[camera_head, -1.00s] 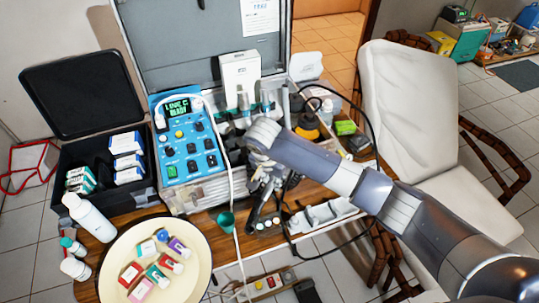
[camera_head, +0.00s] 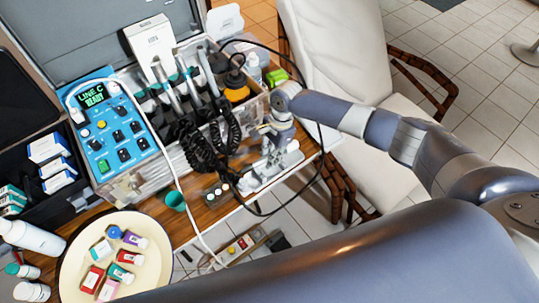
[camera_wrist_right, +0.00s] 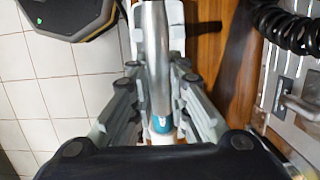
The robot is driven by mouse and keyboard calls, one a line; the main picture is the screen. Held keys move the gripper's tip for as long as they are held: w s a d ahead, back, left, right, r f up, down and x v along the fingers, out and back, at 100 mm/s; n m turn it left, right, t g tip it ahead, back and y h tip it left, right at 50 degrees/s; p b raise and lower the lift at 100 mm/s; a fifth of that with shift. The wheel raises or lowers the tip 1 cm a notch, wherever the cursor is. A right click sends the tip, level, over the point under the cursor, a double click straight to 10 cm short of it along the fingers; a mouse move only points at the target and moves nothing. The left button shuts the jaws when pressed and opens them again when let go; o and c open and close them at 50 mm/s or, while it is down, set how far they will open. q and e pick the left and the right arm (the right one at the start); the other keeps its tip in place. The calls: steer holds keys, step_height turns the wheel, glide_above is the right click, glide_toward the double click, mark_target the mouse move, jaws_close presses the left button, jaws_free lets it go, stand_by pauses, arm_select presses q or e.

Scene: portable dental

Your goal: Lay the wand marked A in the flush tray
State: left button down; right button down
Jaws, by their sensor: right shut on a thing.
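My right gripper (camera_wrist_right: 158,105) is shut on a silver wand (camera_wrist_right: 155,50) with a teal band, seen in the right wrist view. Any letter on this wand cannot be read. In the head view my right gripper (camera_head: 272,132) is over the white tray (camera_head: 287,162) at the table's right front edge. The tray also shows behind the wand in the wrist view (camera_wrist_right: 175,30). Whether the wand touches the tray is not clear. Other silver wands (camera_head: 186,82) stand in the open case. My left gripper is not in view.
Coiled black cords (camera_head: 197,150) hang from the case front, and a looping black cable runs around my right gripper.

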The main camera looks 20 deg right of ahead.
steer(key=b+x, duration=0.2)
steer(key=shift+w+d+f+b, duration=0.1)
steer(key=shift+d+f+b, duration=0.15)
steer(key=shift+b, duration=0.05)
steer(key=shift+r, duration=0.25)
steer(key=shift+f+p, duration=0.1)
steer(key=shift+p, duration=0.25)
steer(key=shift+f, duration=0.35)
steer(key=shift+p, duration=0.5)
steer(key=shift+f, duration=0.2)
steer(key=shift+f, duration=0.6)
